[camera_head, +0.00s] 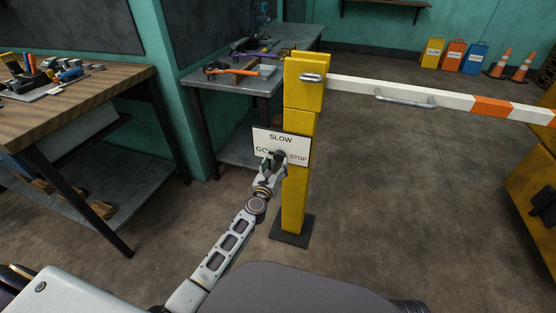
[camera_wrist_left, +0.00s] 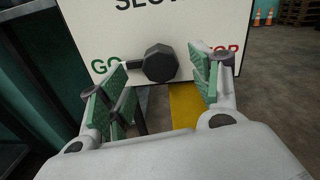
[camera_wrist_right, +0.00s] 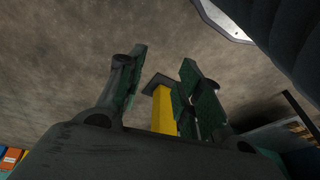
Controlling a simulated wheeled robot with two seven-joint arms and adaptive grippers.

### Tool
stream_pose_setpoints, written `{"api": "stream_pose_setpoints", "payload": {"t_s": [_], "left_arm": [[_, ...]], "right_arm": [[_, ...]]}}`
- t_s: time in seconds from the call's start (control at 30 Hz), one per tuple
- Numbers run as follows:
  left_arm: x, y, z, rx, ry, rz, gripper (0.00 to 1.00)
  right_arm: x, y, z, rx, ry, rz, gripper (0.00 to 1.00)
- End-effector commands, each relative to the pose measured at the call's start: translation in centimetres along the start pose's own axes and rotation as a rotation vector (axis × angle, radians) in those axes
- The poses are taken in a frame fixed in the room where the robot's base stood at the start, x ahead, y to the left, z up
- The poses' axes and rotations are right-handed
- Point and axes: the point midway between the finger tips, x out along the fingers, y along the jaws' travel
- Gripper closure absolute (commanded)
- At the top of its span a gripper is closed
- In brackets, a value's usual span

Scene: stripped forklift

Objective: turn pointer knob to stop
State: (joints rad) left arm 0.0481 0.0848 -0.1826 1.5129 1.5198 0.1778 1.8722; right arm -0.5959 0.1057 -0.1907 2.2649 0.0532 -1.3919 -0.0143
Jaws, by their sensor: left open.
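The pointer knob (camera_wrist_left: 160,63) is a dark faceted knob on a white sign plate (camera_head: 264,138). Its short pointer (camera_wrist_left: 133,65) points left, at the green GO; SLOW is printed above and red STOP to the right. My left gripper (camera_wrist_left: 157,85) is open, its green-padded fingers on either side of the knob and a little below it in the left wrist view. I cannot tell whether a finger touches it. In the head view, my left gripper (camera_head: 270,165) partly covers the knob and GO. My right gripper (camera_wrist_right: 164,57) is open and empty, over the floor.
The plate is on a yellow post (camera_head: 296,190) with a striped barrier arm (camera_head: 455,101) reaching right. A wooden workbench (camera_head: 75,92) and a grey bench (camera_head: 232,82) stand to the left. Floor right of the post is clear.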

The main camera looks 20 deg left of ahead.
Motion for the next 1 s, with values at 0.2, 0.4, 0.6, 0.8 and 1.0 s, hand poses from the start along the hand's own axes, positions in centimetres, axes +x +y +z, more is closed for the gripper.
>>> {"api": "stream_pose_setpoints", "payload": {"t_s": [0.2,0.4,0.6,0.8,1.0], "left_arm": [[1.8,0.0,0.0,0.0,-0.001,0.0,0.37],[3.2,0.0,0.0,0.001,-0.001,0.0,0.37],[3.9,0.0,0.0,0.001,-0.001,0.0,0.37],[4.1,0.0,0.0,0.001,0.0,0.0,0.37],[4.1,0.0,0.0,0.001,0.0,0.0,0.39]], "right_arm": [[-0.2,-0.2,0.3,0.001,0.001,-0.004,0.65],[-0.6,-0.3,0.1,-0.001,0.01,-0.006,0.65],[-1.0,-0.3,-0.1,-0.003,0.018,-0.006,0.65],[-1.2,-0.3,-0.3,-0.004,0.022,-0.006,0.65],[-1.1,-0.3,-0.3,-0.004,0.02,-0.006,0.65]]}}
